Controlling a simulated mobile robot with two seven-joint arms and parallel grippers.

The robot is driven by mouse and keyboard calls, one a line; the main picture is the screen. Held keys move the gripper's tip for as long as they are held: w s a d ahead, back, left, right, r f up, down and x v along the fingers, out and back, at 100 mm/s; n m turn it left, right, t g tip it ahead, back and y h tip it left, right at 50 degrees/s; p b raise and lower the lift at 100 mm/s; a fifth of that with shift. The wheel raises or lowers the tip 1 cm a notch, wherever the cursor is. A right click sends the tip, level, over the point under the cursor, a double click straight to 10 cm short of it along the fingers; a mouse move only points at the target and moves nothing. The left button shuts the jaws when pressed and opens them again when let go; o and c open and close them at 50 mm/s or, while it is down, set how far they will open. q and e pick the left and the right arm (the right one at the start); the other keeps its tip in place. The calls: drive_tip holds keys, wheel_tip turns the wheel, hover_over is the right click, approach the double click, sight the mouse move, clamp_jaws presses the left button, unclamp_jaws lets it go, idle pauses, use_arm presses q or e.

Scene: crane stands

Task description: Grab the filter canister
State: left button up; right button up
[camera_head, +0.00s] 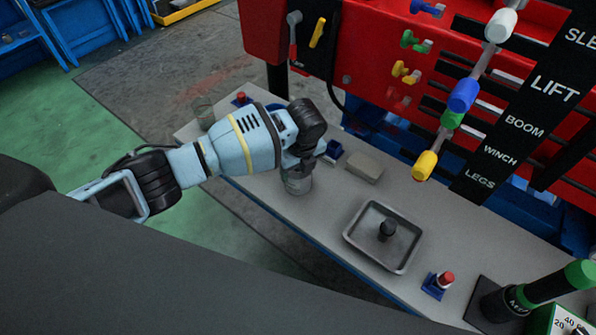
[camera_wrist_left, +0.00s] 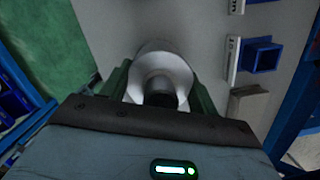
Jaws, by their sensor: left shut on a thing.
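The filter canister (camera_head: 297,184) is a grey metallic cylinder standing upright on the grey bench top, below my left gripper (camera_head: 299,172). In the left wrist view the canister (camera_wrist_left: 162,68) shows as a pale round body with a dark centre part. The green fingers of my left gripper (camera_wrist_left: 160,88) lie on both sides of it, shut on it. In the head view the gripper hides the canister's upper part. Whether its base touches the bench is hard to tell. My right gripper is not in view.
A grey tray (camera_head: 352,237) with a black knobbed part (camera_head: 387,229) is to the right. A grey block (camera_head: 364,167) lies near the canister. A red-topped part in a blue holder (camera_head: 437,285) stands farther right. The red lever panel (camera_head: 365,60) rises behind the bench.

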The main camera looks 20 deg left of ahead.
use_arm(q)
drive_tip(key=shift+r, duration=1.95)
drive_tip(key=s+a+p, duration=0.1)
drive_tip(key=s+a, duration=0.1)
drive_tip(key=s, duration=0.5)
drive_tip(key=s+a+r+p, duration=0.1)
drive_tip(key=s+a, duration=0.2)
drive_tip(key=s, duration=0.5)
drive_tip(key=shift+a, duration=0.2)
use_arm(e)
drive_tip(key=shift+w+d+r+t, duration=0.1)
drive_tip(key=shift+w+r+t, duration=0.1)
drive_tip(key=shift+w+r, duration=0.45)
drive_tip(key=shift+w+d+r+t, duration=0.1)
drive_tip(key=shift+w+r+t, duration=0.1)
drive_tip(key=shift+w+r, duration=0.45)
use_arm(q)
drive_tip(key=shift+r, duration=0.15)
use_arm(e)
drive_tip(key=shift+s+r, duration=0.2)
